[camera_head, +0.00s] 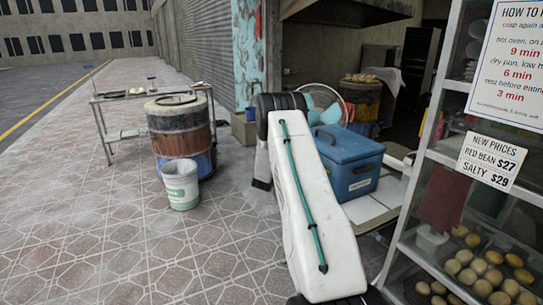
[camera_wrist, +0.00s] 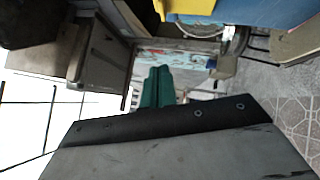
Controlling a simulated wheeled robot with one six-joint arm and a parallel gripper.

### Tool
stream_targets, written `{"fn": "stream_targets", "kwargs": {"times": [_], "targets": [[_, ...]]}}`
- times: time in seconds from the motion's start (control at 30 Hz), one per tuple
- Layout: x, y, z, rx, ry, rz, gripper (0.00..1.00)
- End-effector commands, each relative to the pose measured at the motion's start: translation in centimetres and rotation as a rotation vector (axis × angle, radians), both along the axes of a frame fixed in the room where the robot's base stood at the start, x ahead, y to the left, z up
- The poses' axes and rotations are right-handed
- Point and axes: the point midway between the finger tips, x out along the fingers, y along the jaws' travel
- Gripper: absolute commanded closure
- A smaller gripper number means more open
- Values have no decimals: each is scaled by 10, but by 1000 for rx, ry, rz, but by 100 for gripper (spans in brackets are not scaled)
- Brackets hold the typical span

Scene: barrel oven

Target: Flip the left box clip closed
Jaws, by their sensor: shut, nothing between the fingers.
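A blue box (camera_head: 364,186) with a blue lid stands right of centre in the head view, behind my white arm. Its lid looks down on the body. A pale label and a small light mark show on its front. My arm covers the box's left end, and I cannot make out the left clip or its position. My gripper (camera_wrist: 157,88) shows in the wrist view as two green fingers side by side, shut and empty. It points at open space, with nothing touching the tips. In the head view my gripper is hidden.
A glass display case (camera_head: 475,215) with trays of buns stands close on the right. A barrel oven (camera_head: 182,135), a white bucket (camera_head: 181,186) and a metal table (camera_head: 103,112) stand at left. Another barrel (camera_head: 361,100) is behind the box. Tiled floor at lower left is clear.

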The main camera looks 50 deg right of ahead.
Motion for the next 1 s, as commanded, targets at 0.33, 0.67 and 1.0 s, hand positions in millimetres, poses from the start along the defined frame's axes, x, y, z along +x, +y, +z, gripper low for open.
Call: {"fn": "stream_targets", "kwargs": {"times": [0.33,0.67,1.0], "targets": [[-25,64,1,0,-1,2,100],[-30,74,1,-1,-2,1,100],[-30,74,1,-2,-2,0,100]]}}
